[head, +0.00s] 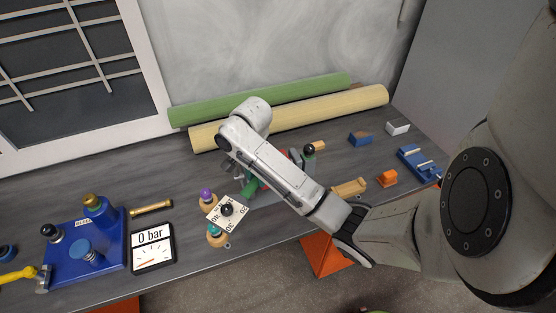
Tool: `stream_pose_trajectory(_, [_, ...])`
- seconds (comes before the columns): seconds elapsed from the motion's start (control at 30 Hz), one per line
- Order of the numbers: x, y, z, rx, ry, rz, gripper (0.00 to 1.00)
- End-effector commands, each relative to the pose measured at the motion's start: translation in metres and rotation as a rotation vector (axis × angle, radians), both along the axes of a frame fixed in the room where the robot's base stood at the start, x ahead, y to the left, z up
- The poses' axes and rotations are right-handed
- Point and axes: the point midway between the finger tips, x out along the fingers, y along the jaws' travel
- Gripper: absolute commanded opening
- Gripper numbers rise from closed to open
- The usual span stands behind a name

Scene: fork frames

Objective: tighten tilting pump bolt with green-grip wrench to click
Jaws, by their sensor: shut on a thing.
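My gripper (233,168) is at the middle of the bench, below the bent end of my arm, and mostly hidden by it. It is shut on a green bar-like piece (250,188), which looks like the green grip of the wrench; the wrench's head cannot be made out. A blue block with knobs (112,262), possibly the pump, stands at the left, with a brass-coloured cap (93,200) on top. I cannot tell which part is the tilting bolt. A display (152,236) reading "0 bar" lies right of the block.
A yellow hammer (20,275) is far left. Green (300,93) and cream (340,105) rolls lie behind.

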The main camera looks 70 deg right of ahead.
Motion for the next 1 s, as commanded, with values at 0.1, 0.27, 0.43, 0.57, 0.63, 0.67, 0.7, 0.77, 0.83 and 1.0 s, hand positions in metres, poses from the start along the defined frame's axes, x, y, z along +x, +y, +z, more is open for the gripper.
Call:
stream_pose_trajectory(0.1, [0.001, -0.001, 0.001, -0.004, -0.006, -0.002, 0.0])
stream_pose_trajectory(0.27, [0.0, -0.001, 0.002, -0.004, -0.006, 0.013, 0.0])
stream_pose_trajectory(0.43, [-0.003, -0.001, 0.002, -0.005, -0.005, 0.033, 0.0])
stream_pose_trajectory(0.57, [-0.004, -0.001, 0.002, -0.005, -0.005, 0.05, 0.0])
stream_pose_trajectory(0.63, [-0.006, -0.001, 0.002, -0.006, -0.006, 0.057, 0.0])
stream_pose_trajectory(0.67, [-0.006, -0.001, 0.002, -0.006, -0.006, 0.061, 0.0])
stream_pose_trajectory(0.7, [-0.007, -0.001, 0.002, -0.006, -0.005, 0.066, 0.0])
stream_pose_trajectory(0.77, [-0.007, 0.0, 0.002, -0.006, -0.005, 0.073, 0.0])
stream_pose_trajectory(0.83, [-0.008, 0.0, 0.002, -0.006, -0.004, 0.081, 0.0])
stream_pose_trajectory(1.0, [-0.011, 0.0, 0.001, -0.005, -0.003, 0.1, 0.0])
